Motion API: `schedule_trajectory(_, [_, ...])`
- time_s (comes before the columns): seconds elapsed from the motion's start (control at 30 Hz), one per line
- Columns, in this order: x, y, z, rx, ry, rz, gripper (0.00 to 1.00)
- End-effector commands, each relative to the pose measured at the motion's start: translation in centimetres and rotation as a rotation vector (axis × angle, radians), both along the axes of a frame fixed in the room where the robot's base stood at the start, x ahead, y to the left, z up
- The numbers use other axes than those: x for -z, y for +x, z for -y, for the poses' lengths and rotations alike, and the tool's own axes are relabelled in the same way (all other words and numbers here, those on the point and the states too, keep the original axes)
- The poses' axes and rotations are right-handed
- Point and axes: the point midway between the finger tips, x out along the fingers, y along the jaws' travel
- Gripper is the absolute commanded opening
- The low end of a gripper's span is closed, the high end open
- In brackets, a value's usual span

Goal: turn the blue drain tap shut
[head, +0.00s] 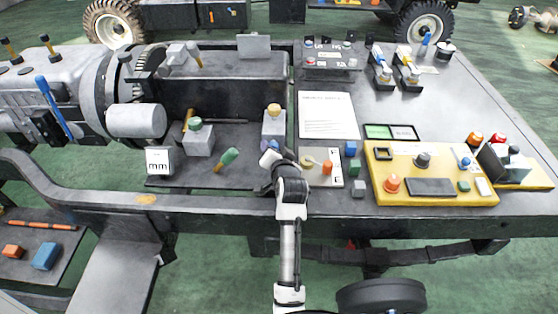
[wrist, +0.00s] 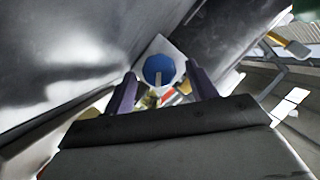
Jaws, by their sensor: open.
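In the wrist view a round blue tap face (wrist: 150,72) with a pale bar across it sits on a light grey block (wrist: 178,57). My gripper (wrist: 162,90) is open, its two dark purplish fingers apart on either side below the tap face, with nothing held. A gap seems to remain between fingertips and tap; the exact distance cannot be told. In the head view my gripper (head: 270,160) is just in front of the grey block with a yellow knob (head: 273,110). The blue tap is mostly hidden there behind my gripper.
A grey block with a green knob (head: 198,137) and a green-handled tool (head: 226,159) lie left of my gripper. A small panel with an orange knob (head: 327,168) is close on its right. A yellow control board (head: 440,195) stands farther right. The chassis rail (head: 220,207) runs along the front.

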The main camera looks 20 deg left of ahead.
Motion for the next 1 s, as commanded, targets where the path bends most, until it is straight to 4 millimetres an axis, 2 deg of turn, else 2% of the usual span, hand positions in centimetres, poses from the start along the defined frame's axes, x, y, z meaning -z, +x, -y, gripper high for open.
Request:
schedule_trajectory(0.4, [-2.4, -7.0, 4.2, 0.002, 0.001, 0.001, 0.57])
schedule_trajectory(0.6, [-3.5, -9.7, 5.7, 0.002, 0.001, 0.001, 0.57])
schedule_trajectory(0.77, [-3.8, -10.6, 6.2, 0.0, 0.001, 0.0, 0.57])
schedule_trajectory(1.0, [-4.0, -10.7, 6.3, 0.0, 0.0, 0.0, 0.57])
